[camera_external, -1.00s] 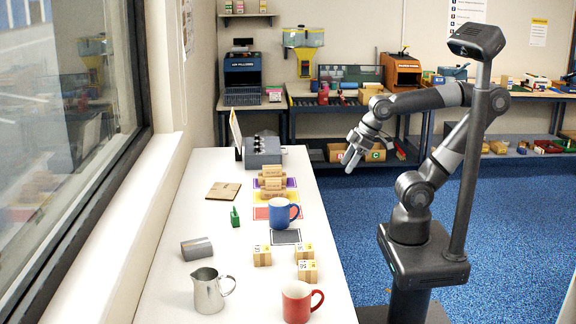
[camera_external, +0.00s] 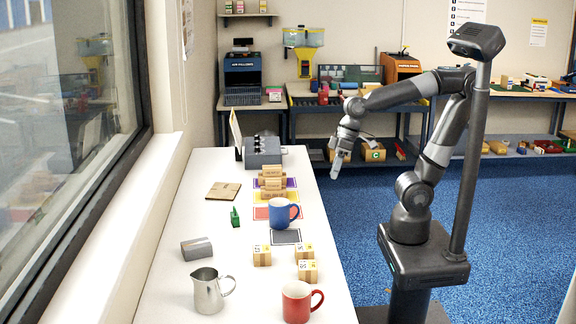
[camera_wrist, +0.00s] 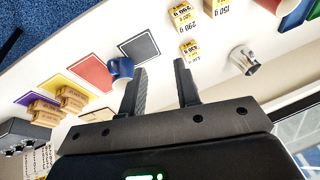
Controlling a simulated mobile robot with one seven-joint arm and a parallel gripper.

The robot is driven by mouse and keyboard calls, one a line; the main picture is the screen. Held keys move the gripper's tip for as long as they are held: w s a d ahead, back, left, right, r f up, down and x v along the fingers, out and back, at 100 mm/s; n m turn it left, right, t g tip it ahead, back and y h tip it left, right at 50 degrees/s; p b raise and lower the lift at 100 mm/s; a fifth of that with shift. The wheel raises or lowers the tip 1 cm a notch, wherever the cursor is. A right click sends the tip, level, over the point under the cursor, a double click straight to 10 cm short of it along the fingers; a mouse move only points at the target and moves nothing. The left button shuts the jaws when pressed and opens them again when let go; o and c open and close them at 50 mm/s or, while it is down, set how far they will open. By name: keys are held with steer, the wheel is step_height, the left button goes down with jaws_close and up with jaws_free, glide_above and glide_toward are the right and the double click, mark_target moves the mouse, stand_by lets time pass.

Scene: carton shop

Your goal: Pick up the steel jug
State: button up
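The steel jug (camera_external: 207,291) stands upright at the near left of the white table, its handle to the right. It also shows in the wrist view (camera_wrist: 243,60), right of my fingers and beyond their tips. My gripper (camera_external: 336,170) is in the air at the table's right side, far from the jug. In the wrist view my gripper (camera_wrist: 160,66) has its two fingers apart with nothing between them.
A red mug (camera_external: 296,302) stands right of the jug, with several weight-marked blocks (camera_external: 262,256) behind. A grey block (camera_external: 197,248) lies just behind the jug. A blue mug (camera_external: 281,213) stands farther back. The window wall (camera_external: 160,200) borders the table's left.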

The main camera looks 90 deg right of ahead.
mark_target(214, 289)
steer(key=w+a+f+m+g+y, duration=0.1)
steer(key=w+a+f+m+y, duration=0.4)
steer(key=w+a, duration=0.3)
steer(key=w+a+f+m+g+y, duration=0.2)
steer(key=w+a+f+m+y, duration=0.3)
steer(key=w, duration=0.8)
steer(key=w+a+f+m+g+y, duration=0.1)
steer(key=w+a+f+m+y, duration=0.4)
steer(key=w+a+f, duration=0.4)
steer(key=shift+w+a+f+g+y, duration=0.1)
steer(key=shift+w+a+f+y, duration=0.1)
steer(key=shift+a, duration=0.35)
steer(key=shift+w+a+f+g+y, duration=0.15)
steer(key=shift+w+a, duration=0.1)
steer(key=shift+a, duration=0.25)
steer(key=shift+w+a+f+g+y, duration=0.1)
steer(key=shift+w+a+y, duration=0.1)
steer(key=shift+a, duration=0.35)
steer(key=shift+w+a, duration=0.1)
steer(key=a, duration=0.7)
steer(key=shift+a+f, duration=0.2)
steer(key=shift+f, duration=0.05)
steer(key=shift+c, duration=0.4)
jaws_close()
